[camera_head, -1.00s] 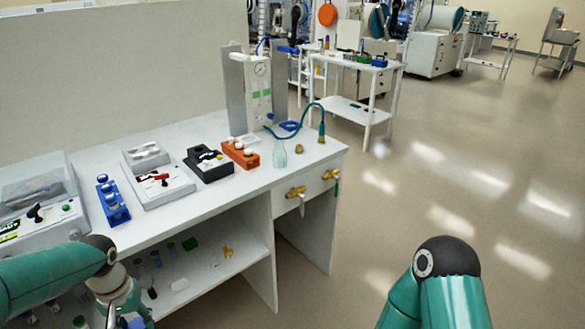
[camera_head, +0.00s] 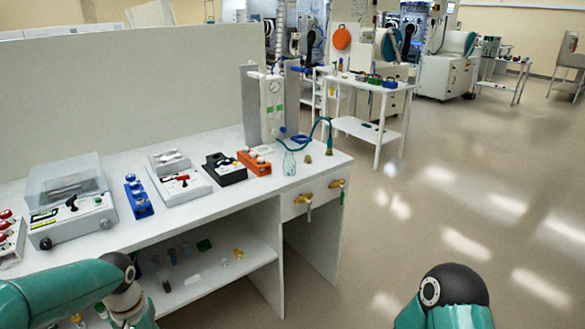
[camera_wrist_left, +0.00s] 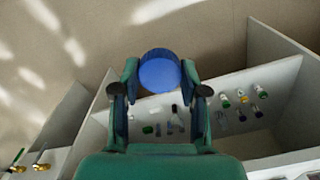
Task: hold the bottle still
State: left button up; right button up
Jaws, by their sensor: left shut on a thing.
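In the left wrist view a round blue cap (camera_wrist_left: 160,72), which looks like the top of the bottle, sits between the fingers of my left gripper (camera_wrist_left: 160,85). The gripper is shut on it. The bottle's body below the cap is hidden from this view. In the head view my left arm comes in at the lower left, but its gripper and the bottle are below the picture edge. My right arm shows at the lower right; its gripper is out of view.
The white bench (camera_head: 240,197) carries a balance (camera_head: 70,210), a blue rack (camera_head: 138,197), an orange rack (camera_head: 254,161) and a clear flask (camera_head: 289,164). Brass taps (camera_head: 304,196) stick out at its front. Small items lie on the lower shelf. The floor on the right is clear.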

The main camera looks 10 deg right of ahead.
aim_at(290, 163)
jog(key=z, duration=0.3)
jog(key=i, duration=1)
jog(key=z, duration=0.1)
